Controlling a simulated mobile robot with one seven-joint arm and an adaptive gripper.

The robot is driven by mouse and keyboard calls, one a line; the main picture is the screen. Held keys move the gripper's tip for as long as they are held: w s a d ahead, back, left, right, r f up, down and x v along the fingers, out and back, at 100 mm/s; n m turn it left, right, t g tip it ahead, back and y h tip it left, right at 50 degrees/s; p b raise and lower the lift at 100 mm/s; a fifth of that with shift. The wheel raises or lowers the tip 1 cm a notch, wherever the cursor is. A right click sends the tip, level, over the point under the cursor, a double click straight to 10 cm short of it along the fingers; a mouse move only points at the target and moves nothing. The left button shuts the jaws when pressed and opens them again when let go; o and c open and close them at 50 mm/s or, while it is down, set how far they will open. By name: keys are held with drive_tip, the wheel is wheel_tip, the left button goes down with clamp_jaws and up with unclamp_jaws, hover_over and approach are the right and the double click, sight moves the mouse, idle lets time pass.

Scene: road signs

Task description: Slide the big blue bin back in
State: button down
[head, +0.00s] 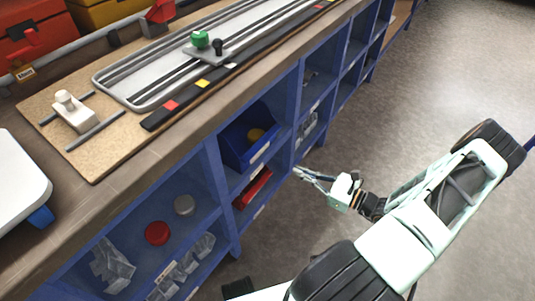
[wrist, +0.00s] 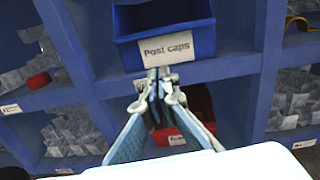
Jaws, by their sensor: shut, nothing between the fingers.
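My gripper (head: 299,171) is in front of the shelves, to the right of and a little lower than the bin in the head view. Its fingers (wrist: 160,74) are shut and empty, and appear just below the label in the wrist view. I cannot tell whether they touch the bin.
A red bin (head: 251,189) is in the compartment below, partly hidden by my fingers in the wrist view. Neighbouring compartments hold clear bags (head: 112,268) and a red round item (head: 157,233). The worktop (head: 226,94) overhangs the shelves. Open floor (head: 440,80) lies right.

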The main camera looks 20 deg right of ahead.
drive_tip(key=m, duration=0.1)
drive_tip(key=b, duration=0.3)
approach(259, 154)
drive_tip(key=w+a+r, duration=0.2)
drive_tip(key=w+a, duration=0.1)
drive_tip(key=w, duration=0.1)
drive_tip(key=shift+w+a+r+t, duration=0.1)
drive_tip(key=shift+w+a+t, duration=0.2)
drive_tip(key=shift+w+a, duration=0.35)
drive_tip(key=shift+w+d, duration=0.15)
drive_tip(key=shift+w+a, duration=0.25)
drive_tip(key=shift+w, duration=0.05)
drive_tip(key=x, duration=0.3)
drive_tip(key=shift+d, duration=0.1)
